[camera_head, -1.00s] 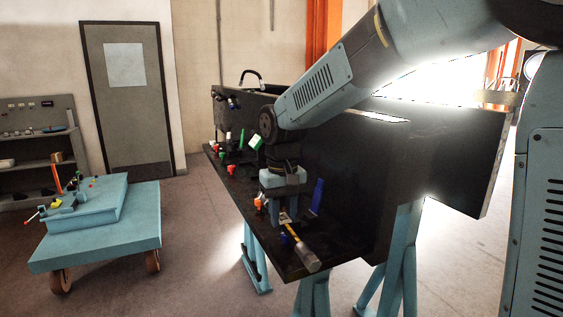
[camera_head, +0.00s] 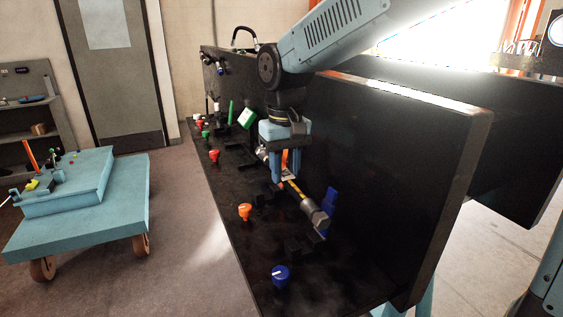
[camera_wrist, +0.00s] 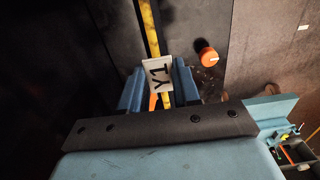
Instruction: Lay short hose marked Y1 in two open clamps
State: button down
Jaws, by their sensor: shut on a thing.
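My gripper (camera_head: 289,180) points down over the black bench and is shut on the short hose (camera_head: 291,190). The hose is yellow and dark, with a grey metal end fitting (camera_head: 314,213) on its near side. In the wrist view the hose (camera_wrist: 149,30) runs up from between the fingers, and a white tag (camera_wrist: 158,75) reads Y1. A low black block (camera_head: 299,245), perhaps a clamp, stands on the bench just below the near fitting. I cannot tell whether the hose touches it. The far end is partly hidden by my gripper.
An orange knob (camera_head: 245,211) and a blue knob (camera_head: 280,275) stand on the bench's front part. A blue upright piece (camera_head: 330,207) is close behind the fitting. A tall black panel (camera_head: 390,170) backs the bench. A blue cart (camera_head: 80,215) stands left, across free floor.

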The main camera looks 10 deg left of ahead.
jog(key=shift+s+a, duration=0.2)
jog(key=shift+s, duration=0.1)
jog(key=shift+s+d+f, duration=0.1)
jog(key=shift+f, duration=2.75)
jog(key=shift+f, duration=1.6)
jog(key=c, duration=0.7)
grip_release()
jog(key=shift+c, duration=0.2)
